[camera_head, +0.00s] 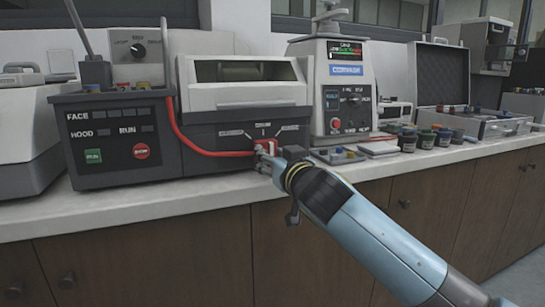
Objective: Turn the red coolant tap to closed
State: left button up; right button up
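The red coolant tap (266,144) is on the front of the dark-based machine (208,136) with the white, windowed hood. The tap's angle cannot be read. My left gripper is not in view.
A red hose (183,137) curves down to the tap's left side. A control box (115,138) with green and red buttons stands left. A white press unit (336,87) stands right, with several dark jars (408,140) beyond. The white counter's front strip (150,205) is clear.

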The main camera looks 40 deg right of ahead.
grip_shut()
jog(key=shift+n, duration=0.3)
jog(key=shift+r+n+p, duration=0.1)
jog(key=shift+n+p, duration=0.6)
jog(key=shift+n, duration=0.2)
jog(key=shift+n+p, duration=0.55)
jog(key=shift+n, duration=0.65)
jog(key=shift+n+p, duration=0.75)
jog(key=shift+n, duration=1.25)
jog(key=shift+f, duration=0.2)
jog(key=shift+o, duration=1)
grip_release()
